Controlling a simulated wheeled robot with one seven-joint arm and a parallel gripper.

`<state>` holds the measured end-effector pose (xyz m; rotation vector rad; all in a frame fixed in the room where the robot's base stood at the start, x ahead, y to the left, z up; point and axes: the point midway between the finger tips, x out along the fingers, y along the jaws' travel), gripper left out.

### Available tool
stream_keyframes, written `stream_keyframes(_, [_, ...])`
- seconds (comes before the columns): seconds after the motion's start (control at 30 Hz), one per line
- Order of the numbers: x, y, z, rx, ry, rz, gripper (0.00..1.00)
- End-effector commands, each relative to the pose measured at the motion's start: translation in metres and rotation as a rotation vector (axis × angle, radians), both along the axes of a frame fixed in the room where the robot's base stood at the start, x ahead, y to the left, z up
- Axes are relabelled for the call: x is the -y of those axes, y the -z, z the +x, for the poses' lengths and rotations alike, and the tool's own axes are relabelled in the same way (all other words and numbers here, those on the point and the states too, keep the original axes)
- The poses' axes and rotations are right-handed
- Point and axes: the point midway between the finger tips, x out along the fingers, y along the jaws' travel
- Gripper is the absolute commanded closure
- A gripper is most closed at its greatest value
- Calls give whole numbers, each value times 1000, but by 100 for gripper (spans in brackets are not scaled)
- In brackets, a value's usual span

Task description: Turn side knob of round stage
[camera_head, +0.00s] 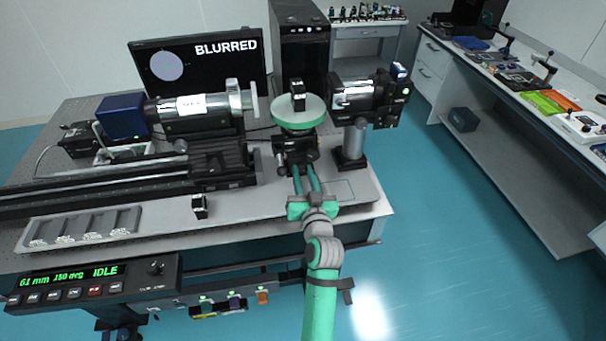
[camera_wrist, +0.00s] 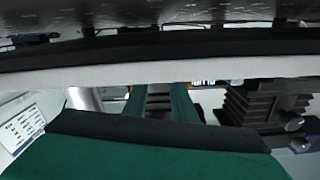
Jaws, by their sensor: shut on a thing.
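The round stage (camera_head: 298,113) has a pale green disc top and a black base, near the front edge of the optical table (camera_head: 345,200). A small black block (camera_head: 298,95) stands upright on the disc. My gripper (camera_head: 305,167) reaches the stage's near side, with its two green fingers on either side of the side knob. The fingers also show in the wrist view (camera_wrist: 158,97). The gripper is shut on the side knob, which is mostly hidden between the fingers.
A blue-ended lens tube (camera_head: 175,108) lies left of the stage, and a camera on a post (camera_head: 358,95) stands close on the right. A monitor (camera_head: 200,65) behind reads "BLURRED".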

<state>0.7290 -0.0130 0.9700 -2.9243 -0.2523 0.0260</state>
Motion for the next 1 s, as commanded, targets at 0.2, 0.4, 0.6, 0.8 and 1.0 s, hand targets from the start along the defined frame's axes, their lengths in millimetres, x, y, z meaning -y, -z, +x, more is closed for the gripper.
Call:
stream_keyframes(0.2, [-1,0,0,-11,-1,61,98])
stream_keyframes(0.4, [-1,0,0,-14,-2,77,98])
stream_keyframes(0.6, [-2,0,0,-14,-2,77,98])
stream_keyframes(0.8, [-2,0,0,-14,-2,76,57])
stream_keyframes(1.0, [-1,0,0,-13,-1,76,57])
